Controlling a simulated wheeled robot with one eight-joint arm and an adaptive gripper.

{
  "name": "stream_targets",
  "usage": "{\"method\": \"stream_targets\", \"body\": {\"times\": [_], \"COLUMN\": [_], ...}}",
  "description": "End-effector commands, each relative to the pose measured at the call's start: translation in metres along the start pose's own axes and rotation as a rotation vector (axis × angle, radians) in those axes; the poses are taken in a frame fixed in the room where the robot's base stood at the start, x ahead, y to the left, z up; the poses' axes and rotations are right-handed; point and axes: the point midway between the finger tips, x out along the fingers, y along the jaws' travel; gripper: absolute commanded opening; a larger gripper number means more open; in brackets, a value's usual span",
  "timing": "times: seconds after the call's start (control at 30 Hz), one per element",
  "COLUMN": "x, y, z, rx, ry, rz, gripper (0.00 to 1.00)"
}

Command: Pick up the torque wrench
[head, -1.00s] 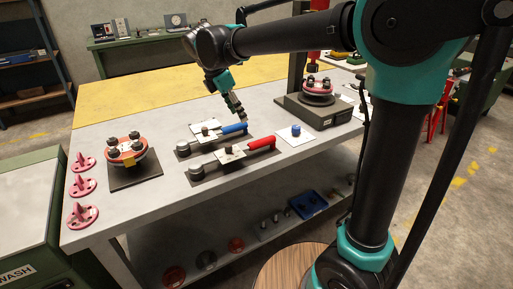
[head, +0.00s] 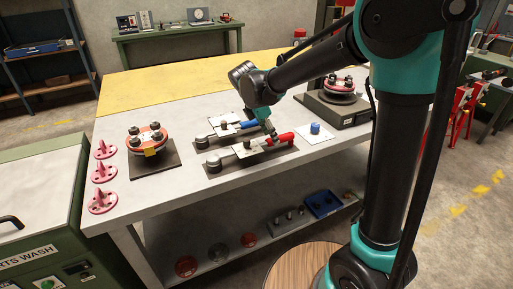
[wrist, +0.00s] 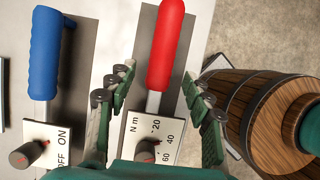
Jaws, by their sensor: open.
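The torque wrench (head: 257,147) lies on a dark plate on the bench, with a red handle (wrist: 166,45) and a white scale plate marked N m (wrist: 147,133). In the wrist view its red handle and metal shaft run between the two green fingers of my gripper (wrist: 156,88), which is open. The fingers show on either side of the shaft, below the red grip in the picture; I cannot tell their exact height. In the head view my gripper (head: 270,131) is over the wrench near its handle and hides part of it.
A blue-handled tool (head: 228,125) with an ON/OFF plate (wrist: 45,146) lies parallel, close by on the left in the wrist view. A blue knob on a white card (head: 315,128) is to the right. A wooden barrel-like object (wrist: 262,110) appears at the wrist view's right.

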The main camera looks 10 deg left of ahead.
Motion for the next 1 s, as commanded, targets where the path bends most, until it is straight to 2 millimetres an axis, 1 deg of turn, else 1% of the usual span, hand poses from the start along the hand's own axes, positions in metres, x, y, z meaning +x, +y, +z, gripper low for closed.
{"method": "stream_targets", "body": {"times": [0.03,0.1,0.23,0.33,0.53,0.57,0.93,0.97,1.0], "x": [0.009,0.019,0.034,0.038,0.038,0.038,0.038,0.038,0.038], "y": [0.0,0.0,0.0,0.0,0.0,0.0,0.0,0.0,0.0], "z": [0.0,0.0,0.0,0.0,0.0,0.0,0.0,0.0,0.0], "rx": [0.002,0.002,0.001,0.0,0.0,0.0,0.0,0.0,0.0], "ry": [0.0,0.0,0.0,0.0,0.0,0.0,0.0,0.0,0.0], "rz": [0.0,0.0,-0.001,0.0,0.0,0.0,0.0,0.0,0.0], "gripper": [0.51,0.51,0.51,0.51,0.51,0.49,0.03,0.0,0.0]}}
